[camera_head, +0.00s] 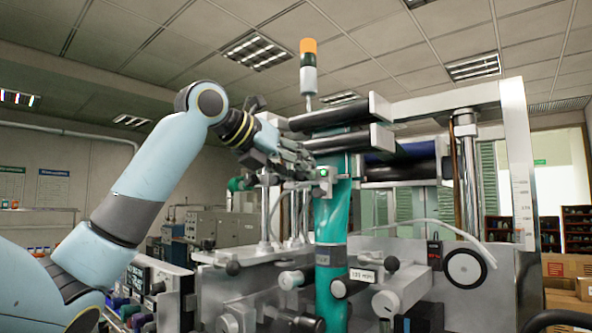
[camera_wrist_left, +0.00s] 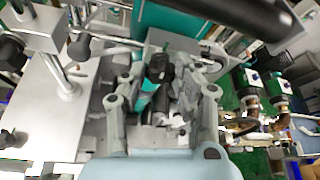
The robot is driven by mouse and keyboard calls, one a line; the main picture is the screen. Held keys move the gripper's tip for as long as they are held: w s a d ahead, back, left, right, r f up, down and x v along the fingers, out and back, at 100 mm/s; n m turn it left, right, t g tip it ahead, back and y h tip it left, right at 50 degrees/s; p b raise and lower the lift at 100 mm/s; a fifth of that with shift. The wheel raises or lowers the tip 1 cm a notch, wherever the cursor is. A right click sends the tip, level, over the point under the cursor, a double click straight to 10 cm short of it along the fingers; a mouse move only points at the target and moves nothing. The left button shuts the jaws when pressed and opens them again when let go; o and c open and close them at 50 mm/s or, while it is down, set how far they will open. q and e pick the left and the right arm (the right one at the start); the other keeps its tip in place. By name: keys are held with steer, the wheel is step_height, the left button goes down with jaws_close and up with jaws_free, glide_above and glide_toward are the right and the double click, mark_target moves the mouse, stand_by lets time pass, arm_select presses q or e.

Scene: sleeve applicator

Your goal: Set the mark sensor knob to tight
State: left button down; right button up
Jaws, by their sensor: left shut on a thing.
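My left gripper (camera_head: 301,168) reaches in from the left at the upper part of the machine. It is beside a small dark sensor box with a green light (camera_head: 323,172), in front of the teal film column (camera_head: 333,215). In the left wrist view, the fingers of this gripper (camera_wrist_left: 162,75) stand either side of a small black knob-like part (camera_wrist_left: 159,66), which I take as the mark sensor knob. The gripper is shut on it. The knob's pointer and its setting cannot be read. My right gripper is not in view.
Dark rollers (camera_head: 338,141) lie just above and right of the left gripper. Vertical steel posts (camera_head: 265,215) stand below it. Open room lies left of the machine's top.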

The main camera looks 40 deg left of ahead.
arm_select(q)
steer(key=shift+f, duration=0.1)
stand_by(0.4)
steer(key=c, duration=1)
jaws_free()
steer(key=v, duration=1.1)
steer(key=shift+s+d+r, duration=0.1)
steer(key=shift+s+r, duration=0.1)
steer(key=shift+s, duration=0.2)
